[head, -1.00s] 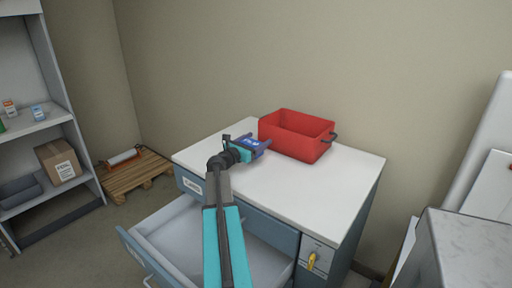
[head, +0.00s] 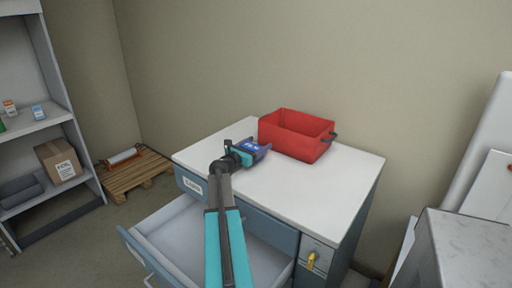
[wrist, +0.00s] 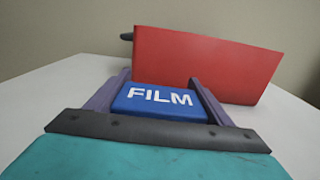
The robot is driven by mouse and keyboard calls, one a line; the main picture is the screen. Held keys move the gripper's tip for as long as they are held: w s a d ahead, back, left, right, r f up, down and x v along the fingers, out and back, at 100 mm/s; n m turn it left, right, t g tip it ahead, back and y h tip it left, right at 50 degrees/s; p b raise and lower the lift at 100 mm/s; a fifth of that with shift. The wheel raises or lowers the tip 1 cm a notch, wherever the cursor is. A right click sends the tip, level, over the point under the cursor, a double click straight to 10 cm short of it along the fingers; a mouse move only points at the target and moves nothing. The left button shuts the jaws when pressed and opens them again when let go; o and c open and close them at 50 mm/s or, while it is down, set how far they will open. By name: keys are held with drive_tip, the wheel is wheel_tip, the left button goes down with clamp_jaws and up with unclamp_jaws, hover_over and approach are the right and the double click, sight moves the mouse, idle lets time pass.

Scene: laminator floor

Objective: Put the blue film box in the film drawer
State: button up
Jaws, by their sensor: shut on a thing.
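The blue film box (wrist: 160,101), with the word FILM in white, is between the two fingers of my gripper (wrist: 158,92) in the wrist view. In the head view my gripper (head: 258,151) is shut on the blue box (head: 252,147) over the white cabinet top, in front of the red bin. I cannot tell whether the box touches the top. An open drawer (head: 165,226) with a pale, empty-looking inside juts from the cabinet front below. My arm hides part of it. Its label is not readable.
The red bin (head: 292,138) with a dark handle stands on the cabinet top (head: 335,173). A key (head: 311,262) sits in the cabinet front. A shelf (head: 45,122) with small boxes and a pallet (head: 135,172) are at left. A grey block (head: 465,240) stands at right.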

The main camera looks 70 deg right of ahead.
drive_tip(key=shift+f, duration=0.2)
drive_tip(key=shift+f, duration=0.2)
drive_tip(key=o, duration=1.2)
drive_tip(key=shift+r, duration=0.1)
drive_tip(key=shift+r, duration=0.15)
drive_tip(key=b+v, duration=0.1)
drive_tip(key=v, duration=1.1)
drive_tip(key=shift+b, duration=0.3)
drive_tip(key=shift+c, duration=0.4)
